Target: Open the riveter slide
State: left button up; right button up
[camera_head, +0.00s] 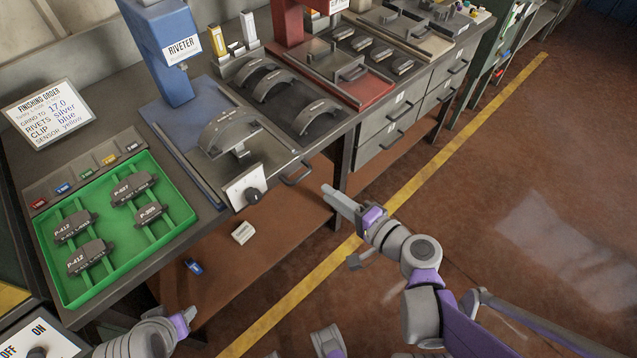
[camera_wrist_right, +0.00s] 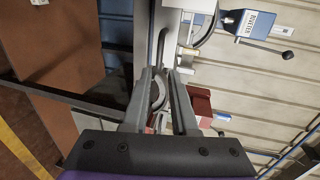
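The blue riveter (camera_head: 172,80) stands on the bench at the upper left, with its label facing out. In front of it is the grey slide (camera_head: 262,150), bearing a curved brake shoe (camera_head: 228,128). A dark bar handle (camera_head: 297,174) is at the slide's front edge. My right gripper (camera_head: 338,203) is off the bench's front edge, to the right of the handle and apart from it. In the right wrist view its two fingers (camera_wrist_right: 163,78) are apart, with a curved dark part seen between them; contact cannot be told. My left gripper (camera_head: 184,318) is low at the left, its fingers hardly visible.
A white plate with a black knob (camera_head: 246,186) is at the bench front. A green tray (camera_head: 155,242) with several labelled brake pads is at the left. A red machine (camera_head: 350,90) is to the right. Drawers (camera_head: 385,135) lie below.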

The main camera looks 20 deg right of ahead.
jog(key=shift+v, duration=0.9)
jog(key=s+a+f+n+g+p, duration=0.2)
jog(key=a+f+n+g+p, duration=0.1)
jog(key=a+n+g, duration=0.4)
jog(key=s+d+r+n+g+h+p, duration=0.2)
jog(key=s+d+r+n+h, duration=0.1)
jog(key=n, duration=0.4)
jog(key=shift+s+d+r+h, duration=0.3)
jog(key=shift+d+h, duration=0.1)
jog(key=shift+h, duration=0.5)
jog(key=shift+w, duration=0.1)
dwell(0.7)
